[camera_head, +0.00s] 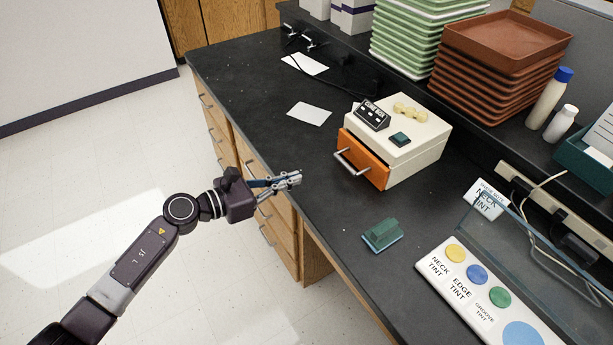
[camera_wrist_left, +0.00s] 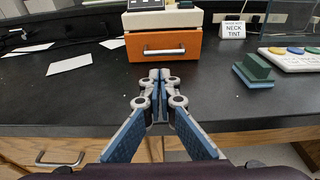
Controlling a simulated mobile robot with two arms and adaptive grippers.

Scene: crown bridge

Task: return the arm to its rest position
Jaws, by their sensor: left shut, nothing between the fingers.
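My left arm comes in from the lower left in the head view. Its gripper (camera_head: 290,181) is over the front edge of the black counter (camera_head: 275,110), shut and empty. In the left wrist view the gripper (camera_wrist_left: 158,82) points at the orange drawer front (camera_wrist_left: 163,46) of a cream box, with a stretch of bare counter between them. The fingertips are together with nothing between them. My right gripper is in neither view.
The cream box (camera_head: 420,140) has its orange drawer (camera_head: 362,158) facing the counter's front. A green block (camera_head: 382,232) on a blue base stands nearer. A tint panel (camera_head: 470,285) lies at the lower right. Stacked green trays (camera_head: 405,40) and brown trays (camera_head: 495,75) stand behind.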

